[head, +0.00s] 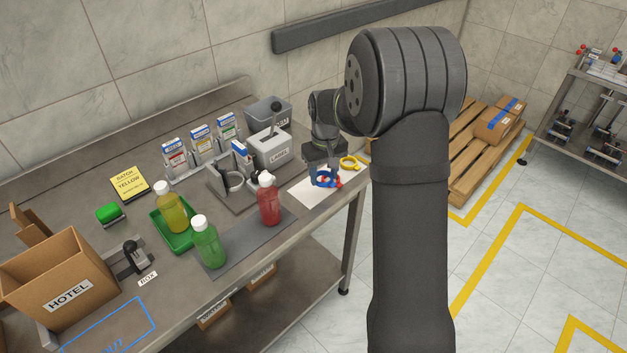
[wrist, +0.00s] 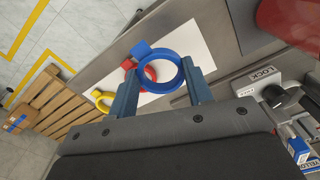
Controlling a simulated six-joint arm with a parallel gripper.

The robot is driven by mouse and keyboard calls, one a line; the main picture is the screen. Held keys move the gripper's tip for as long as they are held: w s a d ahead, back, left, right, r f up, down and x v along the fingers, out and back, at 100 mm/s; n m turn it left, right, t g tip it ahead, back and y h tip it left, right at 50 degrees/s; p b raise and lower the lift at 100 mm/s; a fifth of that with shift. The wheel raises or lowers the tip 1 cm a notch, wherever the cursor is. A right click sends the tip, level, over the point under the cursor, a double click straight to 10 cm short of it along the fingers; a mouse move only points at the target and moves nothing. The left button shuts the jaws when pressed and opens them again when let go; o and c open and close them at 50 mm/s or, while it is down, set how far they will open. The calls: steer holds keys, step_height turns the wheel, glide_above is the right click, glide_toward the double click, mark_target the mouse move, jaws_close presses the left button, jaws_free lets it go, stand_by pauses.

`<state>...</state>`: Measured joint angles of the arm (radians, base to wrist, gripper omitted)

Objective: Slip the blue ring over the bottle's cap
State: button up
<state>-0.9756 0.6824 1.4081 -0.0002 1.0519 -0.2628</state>
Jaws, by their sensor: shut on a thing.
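The blue ring (wrist: 160,54), with a small square tab, is held between the two fingers of my gripper (wrist: 162,82) in the wrist view. In the head view my gripper (head: 323,165) holds the blue ring (head: 316,182) over the white sheet, right of the bottles. Bottles with white caps stand on the bench: a red bottle (head: 269,205) nearest the gripper, a green bottle (head: 210,247), and a yellow bottle (head: 171,212) in a green tray. The ring is apart from every cap. Part of the red bottle (wrist: 288,22) shows in the wrist view.
A red ring (wrist: 127,64) and a yellow ring (head: 350,162) are on or above the white sheet (head: 302,193). A HOTEL carton (head: 75,285) stands at left.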

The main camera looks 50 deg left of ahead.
steer(key=w+d+r, duration=0.3)
steer(key=d+r, duration=0.2)
steer(key=d, duration=0.2)
step_height(320, 180, up, 10)
steer(key=n, duration=0.6)
glide_above(161, 185)
steer(key=shift+w+r, duration=0.1)
steer(key=shift+w, duration=0.05)
steer(key=shift+s+f, duration=0.2)
steer(key=shift+f, duration=1.75)
steer(key=shift+f, duration=0.1)
steer(key=shift+f, duration=0.2)
